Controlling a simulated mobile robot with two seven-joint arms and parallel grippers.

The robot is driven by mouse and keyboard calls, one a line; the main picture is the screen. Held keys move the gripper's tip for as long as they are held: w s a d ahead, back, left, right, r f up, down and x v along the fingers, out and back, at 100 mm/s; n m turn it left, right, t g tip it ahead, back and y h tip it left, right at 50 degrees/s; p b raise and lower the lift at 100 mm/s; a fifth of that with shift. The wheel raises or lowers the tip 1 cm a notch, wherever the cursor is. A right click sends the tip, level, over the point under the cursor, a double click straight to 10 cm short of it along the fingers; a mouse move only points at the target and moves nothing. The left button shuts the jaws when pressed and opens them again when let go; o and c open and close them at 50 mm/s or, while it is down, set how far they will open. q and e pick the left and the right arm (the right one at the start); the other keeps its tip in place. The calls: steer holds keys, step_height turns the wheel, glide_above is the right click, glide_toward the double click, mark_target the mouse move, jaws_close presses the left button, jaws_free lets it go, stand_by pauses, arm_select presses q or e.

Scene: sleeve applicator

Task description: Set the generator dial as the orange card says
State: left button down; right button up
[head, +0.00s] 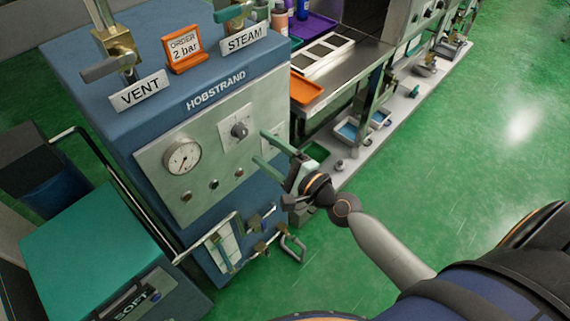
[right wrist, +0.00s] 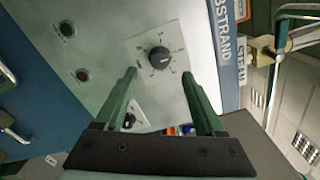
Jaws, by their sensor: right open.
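The orange card (head: 183,51) stands on top of the blue generator (head: 150,95) and reads "ORDER 2 bar". The generator's dial (head: 239,130) is a dark round knob on a pale square plate on the front panel. In the right wrist view the dial (right wrist: 158,57) sits just beyond the fingertips, with marks around it too small to read. My right gripper (head: 260,149) is open and empty, to the right of the dial in the head view. In the right wrist view its fingers (right wrist: 159,75) point at the dial and appear apart from it. My left gripper is out of view.
A round gauge (head: 182,156) is left of the dial. A second knob (right wrist: 132,120) sits on the panel, partly behind my fingers. VENT (head: 141,91) and STEAM (head: 244,38) signs and valves stand on top. A metal bench (head: 345,65) is beyond; green floor is clear at right.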

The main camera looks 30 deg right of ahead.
steer(key=b+v, duration=0.1)
steer(key=v, duration=0.5)
steer(key=shift+s+b, duration=0.25)
steer(key=shift+b, duration=0.1)
steer(key=s+a+f+n+g+h, duration=0.1)
steer(key=s+f+n+g+h, duration=0.1)
steer(key=s+f+n, duration=0.4)
steer(key=s+a+f+n+g+h+p, duration=0.1)
steer(key=s+f+n+g, duration=0.4)
steer(key=f+n, duration=1)
steer(key=s+a+f, duration=0.1)
steer(key=s, duration=0.1)
steer(key=shift+s+f+g+h, duration=0.2)
steer(key=shift+s+g+h, duration=0.1)
steer(key=shift+h, duration=0.1)
